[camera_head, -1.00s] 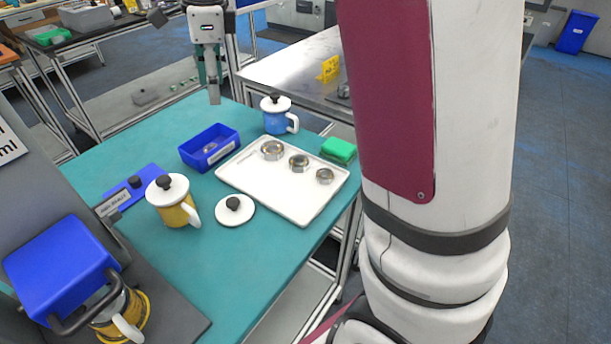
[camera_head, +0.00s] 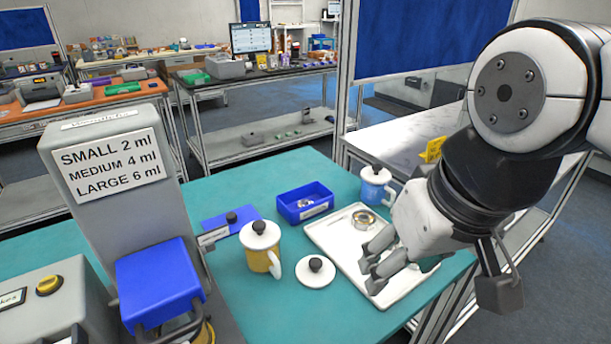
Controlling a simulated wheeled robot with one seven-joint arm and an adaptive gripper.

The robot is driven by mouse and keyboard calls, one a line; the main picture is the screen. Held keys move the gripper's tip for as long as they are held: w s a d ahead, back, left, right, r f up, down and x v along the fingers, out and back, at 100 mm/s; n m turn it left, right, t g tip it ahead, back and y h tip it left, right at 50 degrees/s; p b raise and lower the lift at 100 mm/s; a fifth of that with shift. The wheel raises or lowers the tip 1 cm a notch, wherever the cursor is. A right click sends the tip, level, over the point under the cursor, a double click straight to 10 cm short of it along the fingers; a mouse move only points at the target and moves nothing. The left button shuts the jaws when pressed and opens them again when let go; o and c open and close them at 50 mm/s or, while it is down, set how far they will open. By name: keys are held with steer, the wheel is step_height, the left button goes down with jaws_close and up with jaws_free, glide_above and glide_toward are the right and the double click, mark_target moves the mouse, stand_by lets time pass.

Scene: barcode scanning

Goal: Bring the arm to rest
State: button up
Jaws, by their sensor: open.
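My gripper (camera_head: 372,265) is in the right half of the head view, at the end of my folded white and black arm. Its grey fingers point left and are open, with nothing seen between them. It appears in front of the white tray (camera_head: 345,236) and hides part of it, including some of the metal rings that lie there. One metal ring (camera_head: 363,221) still shows. I cannot tell how high the gripper is above the tray.
On the teal table (camera_head: 230,187) are a blue mug (camera_head: 374,188), a blue bin (camera_head: 290,210), a yellow mug (camera_head: 258,260), a loose white lid (camera_head: 315,274) and a blue plate (camera_head: 215,222). A grey machine with a volume sign (camera_head: 108,163) stands at left.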

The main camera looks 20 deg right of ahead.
steer(key=shift+s+f+n, duration=0.25)
steer(key=shift+s+n, duration=0.05)
steer(key=shift+s, duration=0.05)
steer(key=shift+r+p, duration=0.7)
steer(key=shift+r, duration=0.25)
